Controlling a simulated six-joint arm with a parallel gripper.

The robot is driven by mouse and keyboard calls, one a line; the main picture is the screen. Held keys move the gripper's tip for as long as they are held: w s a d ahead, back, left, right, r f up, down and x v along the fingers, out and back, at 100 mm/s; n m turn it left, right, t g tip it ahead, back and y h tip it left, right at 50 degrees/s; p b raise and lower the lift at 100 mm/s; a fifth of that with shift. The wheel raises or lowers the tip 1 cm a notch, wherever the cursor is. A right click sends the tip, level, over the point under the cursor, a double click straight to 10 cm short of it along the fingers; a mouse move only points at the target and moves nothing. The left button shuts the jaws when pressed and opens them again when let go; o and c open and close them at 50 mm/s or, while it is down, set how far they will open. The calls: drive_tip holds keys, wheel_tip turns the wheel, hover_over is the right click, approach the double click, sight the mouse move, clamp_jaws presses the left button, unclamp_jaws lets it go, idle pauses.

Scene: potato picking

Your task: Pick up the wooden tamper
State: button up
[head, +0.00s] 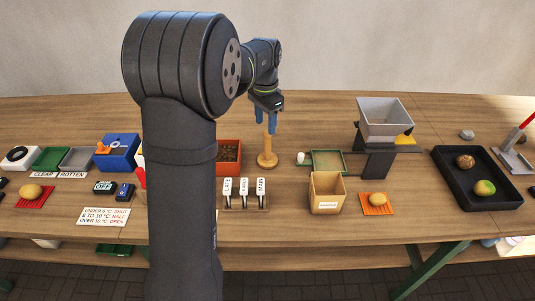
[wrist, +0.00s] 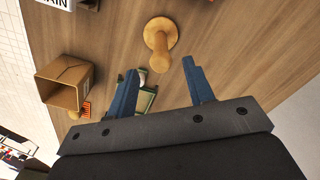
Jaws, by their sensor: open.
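The wooden tamper (head: 267,159) stands upright on the table, its round base down, just behind the labelled tags. In the wrist view the tamper (wrist: 160,38) is seen from above, its rounded handle end nearest the camera. My gripper (head: 266,127) is above the tamper with its blue fingers pointing down. In the wrist view my gripper (wrist: 160,72) is open and empty. The tamper lies just beyond the fingertips, roughly centred on the gap between them, and is not between the fingers.
A soil-filled red box (head: 229,155) is left of the tamper. Labelled tags (head: 244,193) stand in front. A cardboard box (head: 326,192) and green-rimmed tray (head: 327,162) are right. A grey hopper (head: 384,119) stands farther right, near a black tray (head: 451,178).

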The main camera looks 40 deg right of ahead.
sight(267, 139)
drive_tip(key=f, duration=0.8)
drive_tip(key=shift+d, duration=0.25)
clamp_jaws()
drive_tip(key=shift+r, duration=0.1)
